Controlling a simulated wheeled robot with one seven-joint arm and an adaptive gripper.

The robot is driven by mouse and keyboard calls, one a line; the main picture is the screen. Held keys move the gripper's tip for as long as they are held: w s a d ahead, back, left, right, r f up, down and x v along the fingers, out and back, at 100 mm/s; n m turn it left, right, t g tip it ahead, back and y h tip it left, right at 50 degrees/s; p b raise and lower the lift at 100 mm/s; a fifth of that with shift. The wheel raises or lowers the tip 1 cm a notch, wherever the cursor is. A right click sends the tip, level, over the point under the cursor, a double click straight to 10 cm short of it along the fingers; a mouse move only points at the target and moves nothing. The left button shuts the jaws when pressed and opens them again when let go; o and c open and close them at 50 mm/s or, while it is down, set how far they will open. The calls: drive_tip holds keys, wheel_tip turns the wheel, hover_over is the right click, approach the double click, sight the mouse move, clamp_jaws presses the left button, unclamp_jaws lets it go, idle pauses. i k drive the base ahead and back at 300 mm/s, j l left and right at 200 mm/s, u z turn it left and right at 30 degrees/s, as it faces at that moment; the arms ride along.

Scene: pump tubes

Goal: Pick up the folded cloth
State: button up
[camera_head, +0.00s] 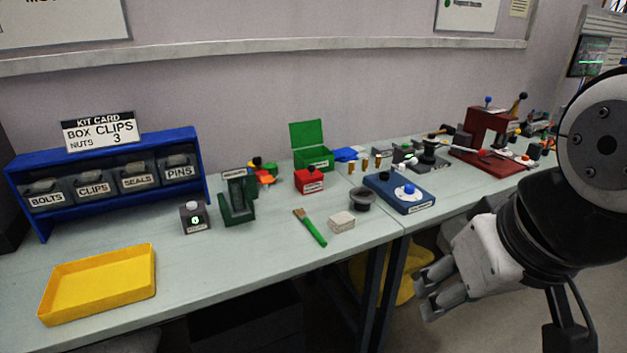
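A small pale beige block-like pad (342,221), which may be the folded cloth, lies flat on the near part of the bench, right of a green-handled brush (311,228). A flat blue item (346,154) lies farther back beside the green box; it could also be cloth, but it is too small to tell. My gripper (428,293) hangs at the right, in front of the bench edge, pointing down and left, well apart from both. Nothing shows in it. Its fingers are seen at an angle, so their opening is unclear.
A red box (309,180) stands behind. A yellow tray (100,285) and blue bin rack (110,140) are at left. The bench front by the pad is clear.

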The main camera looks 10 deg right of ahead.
sight(344, 221)
drive_tip(key=i, duration=0.95)
